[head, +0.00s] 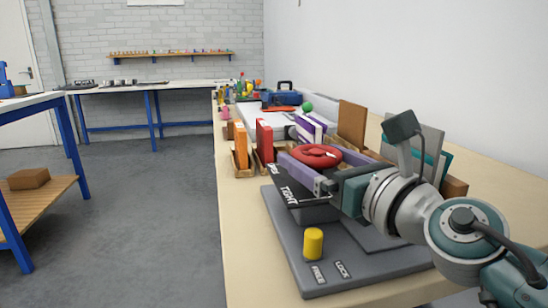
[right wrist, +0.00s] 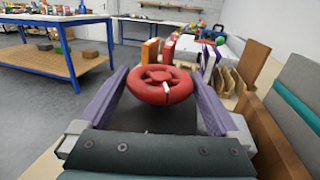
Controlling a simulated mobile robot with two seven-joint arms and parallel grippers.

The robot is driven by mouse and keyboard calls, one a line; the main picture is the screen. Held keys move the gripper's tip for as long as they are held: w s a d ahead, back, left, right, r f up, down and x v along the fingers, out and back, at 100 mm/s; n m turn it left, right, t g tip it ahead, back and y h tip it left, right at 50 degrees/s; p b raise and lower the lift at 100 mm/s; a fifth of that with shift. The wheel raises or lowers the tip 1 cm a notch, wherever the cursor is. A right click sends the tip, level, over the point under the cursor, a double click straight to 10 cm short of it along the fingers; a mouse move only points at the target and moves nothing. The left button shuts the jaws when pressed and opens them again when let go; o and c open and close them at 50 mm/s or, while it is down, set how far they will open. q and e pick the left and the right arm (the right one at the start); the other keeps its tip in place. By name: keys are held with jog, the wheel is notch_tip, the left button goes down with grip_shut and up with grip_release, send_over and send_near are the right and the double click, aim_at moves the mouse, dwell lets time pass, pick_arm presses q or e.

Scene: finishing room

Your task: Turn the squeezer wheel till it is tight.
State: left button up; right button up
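The red squeezer wheel (head: 316,153) sits above a dark squeezer body marked TIGHT (head: 290,192). This stands on a grey base plate (head: 330,268). My right gripper (head: 302,151) is open, with one purple finger on each side of the wheel. In the right wrist view the wheel (right wrist: 161,85) lies between the fingertips (right wrist: 163,76), with a gap showing on both sides. A small white mark shows on the wheel's near rim. A yellow knob (head: 313,243) stands on the plate near FREE and LOCK labels. My left gripper is not in view.
Orange (head: 240,146) and red (head: 264,141) books stand in holders beyond the squeezer. Brown boards (head: 351,124) stand along the wall side, close to my right arm. The bench (head: 238,235) is bare along its left edge.

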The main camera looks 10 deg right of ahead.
jog(key=c, duration=0.9)
jog(key=m+h+p, duration=0.1)
jog(key=p, duration=0.1)
jog(key=m+h+p, duration=0.1)
jog(key=p, duration=0.1)
jog(key=shift+a+r+h, duration=0.1)
jog(key=shift+r+h, duration=0.25)
jog(key=shift+h, duration=0.05)
jog(key=shift+f+m+t+h, duration=0.15)
jog(key=shift+m+t+h, duration=0.15)
jog(key=shift+m+h, duration=0.35)
jog(key=shift+f+m+h, duration=0.2)
jog(key=shift+m+h, duration=0.55)
jog(key=shift+h, duration=1)
jog(key=o, duration=1)
jog(key=shift+s+p, duration=0.1)
jog(key=shift+p, duration=0.2)
